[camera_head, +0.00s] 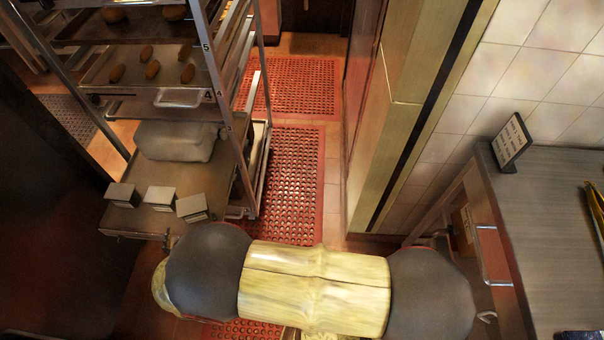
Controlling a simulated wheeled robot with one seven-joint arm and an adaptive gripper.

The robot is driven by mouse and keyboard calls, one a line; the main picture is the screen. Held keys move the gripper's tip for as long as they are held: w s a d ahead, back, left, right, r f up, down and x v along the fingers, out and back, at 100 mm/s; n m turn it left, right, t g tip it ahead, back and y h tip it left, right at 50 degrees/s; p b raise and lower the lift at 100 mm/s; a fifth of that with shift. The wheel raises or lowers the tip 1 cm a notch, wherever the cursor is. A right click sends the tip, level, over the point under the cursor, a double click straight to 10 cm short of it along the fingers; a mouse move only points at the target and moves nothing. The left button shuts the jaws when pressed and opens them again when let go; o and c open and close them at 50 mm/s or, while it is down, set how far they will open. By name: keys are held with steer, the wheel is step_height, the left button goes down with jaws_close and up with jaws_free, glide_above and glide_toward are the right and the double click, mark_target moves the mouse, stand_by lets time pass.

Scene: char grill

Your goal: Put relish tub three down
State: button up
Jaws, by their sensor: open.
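Three small grey square tubs stand in a row on the rack's lower shelf (140,221), at the left: a left one (121,194), a middle one (159,197) and a right one (191,207). They may be relish tubs, but I see no label or number that tells which is tub three. My arm crosses the bottom of the view, in front of and to the right of this shelf. My gripper is not visible, so I cannot see its place or anything in it.
A pale bulky bundle (176,141) lies behind the tubs. Higher up, a tray (118,67) holds several brown oval pieces. Red perforated mats (290,178) cover the aisle. A counter (560,235) with a small sign (512,141) stands at the right, its middle clear.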

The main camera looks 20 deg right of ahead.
steer(key=w+d+r+m+g+h, duration=0.2)
steer(key=d+r+m+g+h, duration=0.1)
steer(key=d+r+m, duration=0.8)
steer(key=w+d+r+m+g+h, duration=0.25)
steer(key=d+r+m+h, duration=0.2)
steer(key=d+r, duration=0.7)
steer(key=s+d+r+m+g+y, duration=0.1)
steer(key=s+d+r+m+g, duration=0.15)
steer(key=s+d+m, duration=0.35)
steer(key=s+d+r+m+g+y, duration=0.1)
steer(key=s+d+r+m+y, duration=0.2)
steer(key=d, duration=0.6)
steer(key=s+r+m+y, duration=0.2)
steer(key=s+r+m, duration=0.1)
steer(key=s+m, duration=0.2)
steer(key=s+r+m+t+y, duration=0.1)
steer(key=s+r+m+y, duration=0.1)
steer(key=s+m, duration=0.4)
steer(key=shift+s+r, duration=0.9)
steer(key=shift+s, duration=0.15)
steer(key=shift+d, duration=0.1)
